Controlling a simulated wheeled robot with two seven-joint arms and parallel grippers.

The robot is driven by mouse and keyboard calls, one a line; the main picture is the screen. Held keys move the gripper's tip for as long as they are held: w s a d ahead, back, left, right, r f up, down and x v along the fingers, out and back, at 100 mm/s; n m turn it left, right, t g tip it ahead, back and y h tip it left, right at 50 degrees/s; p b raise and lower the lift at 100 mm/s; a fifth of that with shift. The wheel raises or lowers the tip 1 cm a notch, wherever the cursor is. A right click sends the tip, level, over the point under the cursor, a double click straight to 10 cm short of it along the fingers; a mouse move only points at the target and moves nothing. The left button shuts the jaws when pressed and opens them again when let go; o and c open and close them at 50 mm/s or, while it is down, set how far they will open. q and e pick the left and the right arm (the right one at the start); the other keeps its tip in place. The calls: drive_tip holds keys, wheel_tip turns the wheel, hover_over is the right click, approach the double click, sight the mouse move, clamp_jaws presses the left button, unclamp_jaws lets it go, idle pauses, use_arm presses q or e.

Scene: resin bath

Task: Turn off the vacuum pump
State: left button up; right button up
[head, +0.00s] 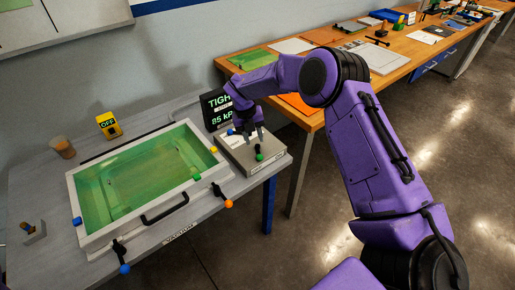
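The pump box (239,161) is a pale grey unit at the right end of the grey bench. A small lever with a green knob (259,156) stands on its top. My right gripper (254,136) points down just above and behind the knob. Its dark fingers look apart, with nothing between them. They appear clear of the knob, though the exact gap is hard to judge. A black display (217,111) behind the box reads "TIGHT" and "85 kPa", partly covered by my arm. My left gripper is not in view.
A white-framed bath (71,199) with green contents fills the bench middle. It has a black handle (165,207) and coloured-knob clamps, including an orange one (229,203). A yellow "OFF" box (109,125) and brown cup (63,148) stand behind. A cluttered wooden table (415,52) lies beyond.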

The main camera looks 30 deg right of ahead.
sight(259, 154)
drive_tip(key=f, duration=0.2)
drive_tip(key=d+f+p, duration=0.1)
drive_tip(key=f, duration=0.3)
drive_tip(key=shift+s+d+f+p, duration=0.15)
drive_tip(key=shift+s+p, duration=0.15)
drive_tip(key=shift+f, duration=0.4)
